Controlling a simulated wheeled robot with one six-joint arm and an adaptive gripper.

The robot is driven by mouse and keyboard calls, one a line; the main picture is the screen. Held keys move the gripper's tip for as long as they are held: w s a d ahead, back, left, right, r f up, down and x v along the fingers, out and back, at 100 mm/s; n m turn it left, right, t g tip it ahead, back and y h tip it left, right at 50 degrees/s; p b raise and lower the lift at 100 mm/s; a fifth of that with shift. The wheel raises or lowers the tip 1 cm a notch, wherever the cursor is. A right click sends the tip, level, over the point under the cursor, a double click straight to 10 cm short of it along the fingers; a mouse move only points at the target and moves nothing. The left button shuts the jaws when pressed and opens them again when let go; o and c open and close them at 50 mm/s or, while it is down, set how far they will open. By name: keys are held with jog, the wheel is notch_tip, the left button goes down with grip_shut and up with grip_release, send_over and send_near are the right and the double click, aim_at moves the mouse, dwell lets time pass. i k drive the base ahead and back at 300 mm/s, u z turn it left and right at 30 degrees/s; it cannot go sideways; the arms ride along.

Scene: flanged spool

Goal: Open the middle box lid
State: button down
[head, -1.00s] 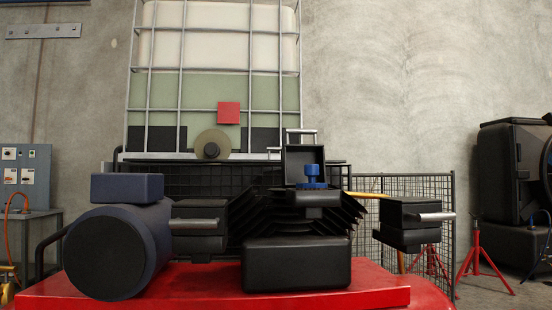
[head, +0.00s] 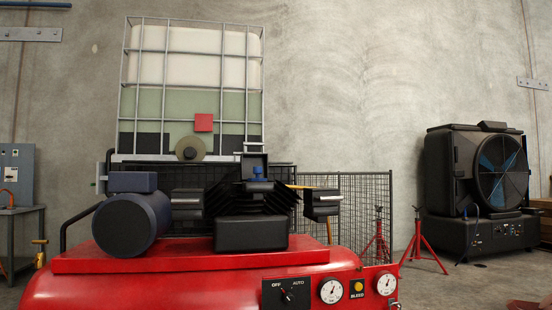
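Three black boxes with silver handles show in a row behind the red compressor in the head view. The left box (head: 186,212) and the right box (head: 321,210) look shut, with their handles facing me. The middle box's lid (head: 254,163) appears to stand upright, with its handle (head: 253,144) at the top. The middle box's body is hidden behind the compressor's black finned pump, and a blue part (head: 258,174) shows in front of the lid. My gripper is not in view.
The red compressor (head: 190,262) with a dark blue motor (head: 131,225) stands between me and the boxes. Behind are a caged tank (head: 192,60), a tan disc (head: 190,149) and mesh fencing (head: 363,215). Red stands (head: 423,245) and a large fan (head: 480,170) stand right.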

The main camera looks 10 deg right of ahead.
aim_at(247, 160)
jog(key=k, duration=0.4)
jog(key=z, duration=1.5)
jog(key=i, duration=6.05)
jog(key=u, duration=4.55)
jog(key=i, duration=1)
jog(key=z, duration=0.05)
